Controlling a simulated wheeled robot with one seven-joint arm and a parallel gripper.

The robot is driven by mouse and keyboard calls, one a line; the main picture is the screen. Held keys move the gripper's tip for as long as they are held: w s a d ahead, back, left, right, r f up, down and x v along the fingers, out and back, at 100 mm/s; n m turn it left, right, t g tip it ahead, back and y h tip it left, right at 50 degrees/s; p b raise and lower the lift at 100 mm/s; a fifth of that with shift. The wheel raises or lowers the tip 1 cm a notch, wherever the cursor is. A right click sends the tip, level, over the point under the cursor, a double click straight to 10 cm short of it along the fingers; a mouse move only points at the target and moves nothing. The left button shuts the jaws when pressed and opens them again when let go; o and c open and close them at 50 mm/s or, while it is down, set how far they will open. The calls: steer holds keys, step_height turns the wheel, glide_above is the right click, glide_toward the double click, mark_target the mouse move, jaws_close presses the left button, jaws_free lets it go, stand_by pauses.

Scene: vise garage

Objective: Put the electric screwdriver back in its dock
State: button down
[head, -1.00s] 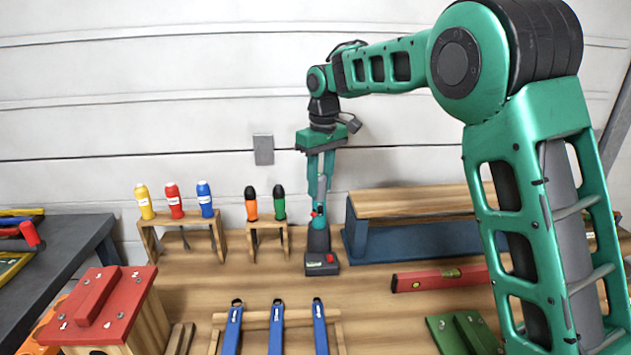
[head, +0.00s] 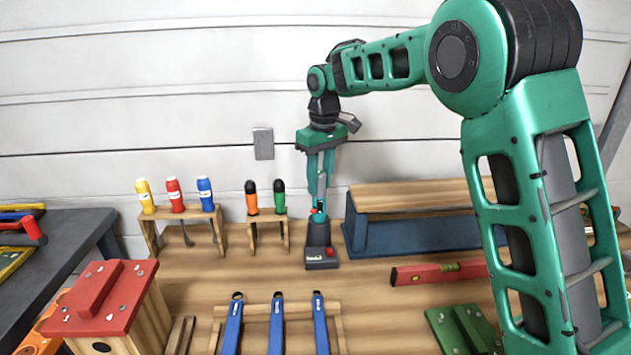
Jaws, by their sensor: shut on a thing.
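The teal and grey electric screwdriver (head: 318,213), with a red spot on its side, hangs upright below my gripper (head: 321,177). My gripper points straight down and its fingers are shut on the screwdriver's upper part. The dark dock (head: 321,258), with a red spot on its base, stands on the workbench directly below. The screwdriver's lower end meets the top of the dock in the picture. I cannot tell how deep it sits in the dock, or whether it is fully seated.
A small rack with orange and green screwdrivers (head: 265,199) stands close left of the dock. Blue-handled tools (head: 277,325) lie at the front.

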steer(key=shift+s+d+f, duration=0.1)
steer(key=shift+s+f, duration=0.05)
steer(key=shift+f, duration=0.45)
steer(key=c, duration=1.3)
jaws_free()
steer(key=shift+f, duration=0.1)
steer(key=shift+c, duration=0.2)
steer(key=shift+o, duration=0.4)
steer(key=shift+r, duration=0.2)
steer(key=o, duration=0.3)
steer(key=shift+o, duration=0.2)
steer(key=shift+r, duration=0.2)
steer(key=shift+r, duration=3.4)
